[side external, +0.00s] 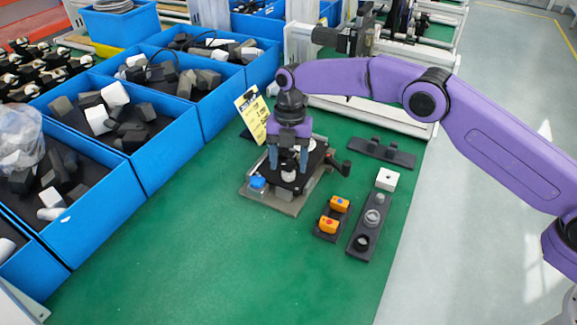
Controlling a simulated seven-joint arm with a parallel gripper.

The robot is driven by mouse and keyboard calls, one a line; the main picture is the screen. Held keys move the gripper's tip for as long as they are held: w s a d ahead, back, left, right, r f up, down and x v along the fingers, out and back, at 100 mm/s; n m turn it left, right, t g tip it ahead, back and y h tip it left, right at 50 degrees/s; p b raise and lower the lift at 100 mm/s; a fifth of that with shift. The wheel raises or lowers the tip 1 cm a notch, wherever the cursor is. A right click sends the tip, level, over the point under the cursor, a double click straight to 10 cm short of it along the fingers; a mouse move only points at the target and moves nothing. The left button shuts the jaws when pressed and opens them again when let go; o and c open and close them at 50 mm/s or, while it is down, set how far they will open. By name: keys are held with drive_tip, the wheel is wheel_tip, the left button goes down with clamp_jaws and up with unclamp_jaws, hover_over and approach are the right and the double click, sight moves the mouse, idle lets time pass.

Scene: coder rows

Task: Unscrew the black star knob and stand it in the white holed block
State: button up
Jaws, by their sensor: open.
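My gripper (288,163) points down over the fixture, with its two blue fingers apart. A small pale cylindrical part (289,175) shows just below and between the fingers; I cannot tell whether they touch it. The fixture has a dark top plate on a grey base (284,206). A small black knob-like part (346,168) sticks out at the fixture's right side; its shape is too small to confirm as the star knob. Anything between the fingers is partly hidden. The white holed block (387,179) stands on the green table to the right, with a dark hole in its top.
A blue button (257,182) sits on the fixture's left corner. A dark tray with orange pieces (333,218) and a dark strip with round parts (358,243) lie in front of the block. A dark rack (381,153) lies behind it. Blue bins (167,150) line the left; the front table is clear.

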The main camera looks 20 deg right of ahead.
sight(289, 163)
drive_tip(key=m, duration=0.6)
drive_tip(key=shift+t+y, duration=0.3)
drive_tip(key=m, duration=0.5)
drive_tip(key=shift+m+t, duration=0.3)
drive_tip(key=shift+t, duration=0.1)
drive_tip(key=m, duration=0.5)
drive_tip(key=shift+s+t, duration=0.1)
drive_tip(key=shift+t, duration=0.3)
drive_tip(key=m, duration=0.5)
drive_tip(key=shift+t, duration=0.3)
clamp_jaws()
drive_tip(key=n, duration=0.5)
drive_tip(key=n+g, duration=0.1)
drive_tip(key=n, duration=0.4)
drive_tip(key=shift+r, duration=2.5)
